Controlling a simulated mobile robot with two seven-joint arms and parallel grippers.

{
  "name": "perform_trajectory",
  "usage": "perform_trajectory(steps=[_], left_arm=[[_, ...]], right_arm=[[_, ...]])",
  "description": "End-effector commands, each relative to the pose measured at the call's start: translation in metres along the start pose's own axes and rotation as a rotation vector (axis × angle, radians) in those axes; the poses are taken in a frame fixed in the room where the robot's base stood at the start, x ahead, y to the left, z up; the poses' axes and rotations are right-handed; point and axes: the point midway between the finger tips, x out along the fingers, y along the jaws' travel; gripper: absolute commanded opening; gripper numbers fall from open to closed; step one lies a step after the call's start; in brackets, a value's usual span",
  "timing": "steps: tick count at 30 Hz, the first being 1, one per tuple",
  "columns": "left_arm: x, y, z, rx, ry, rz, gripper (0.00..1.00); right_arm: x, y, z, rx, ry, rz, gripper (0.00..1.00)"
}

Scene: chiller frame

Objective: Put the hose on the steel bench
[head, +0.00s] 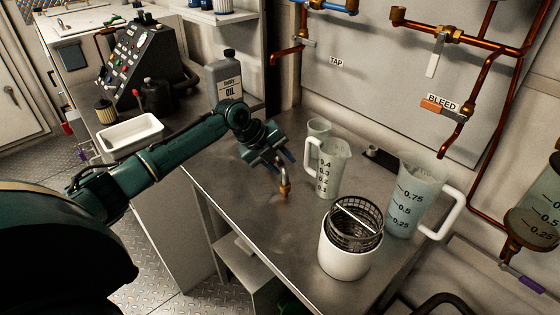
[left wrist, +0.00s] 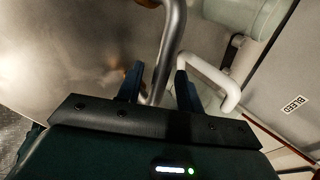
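The hose (head: 283,170) is a grey, curved metal tube with a brass end. My left gripper (head: 272,158) is over the middle of the steel bench (head: 262,213). The hose is between its two dark blue fingers, and the brass end hangs below them, at or just above the bench top. Part of the hose is hidden behind the gripper. My right gripper is not in view.
Close right of the gripper stand a measuring jug (head: 328,172) and a small cup (head: 318,130). A larger jug (head: 411,205) and a white pot with a mesh basket (head: 345,258) stand farther right. An oil bottle (head: 226,78) is behind. The bench's front left is bare.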

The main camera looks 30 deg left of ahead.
Motion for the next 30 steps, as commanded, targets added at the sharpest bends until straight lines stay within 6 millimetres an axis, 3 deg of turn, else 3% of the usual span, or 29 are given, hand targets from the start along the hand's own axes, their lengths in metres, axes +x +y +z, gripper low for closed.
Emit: perform_trajectory(steps=[18, 30], left_arm=[[-0.11, 0.0, 0.001, 0.0, -0.002, -0.001, 0.36], [-0.121, -0.001, 0.0, 0.0, 0.0, -0.001, 0.36]], right_arm=[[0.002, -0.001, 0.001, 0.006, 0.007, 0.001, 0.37], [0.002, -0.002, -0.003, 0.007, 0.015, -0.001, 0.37]])
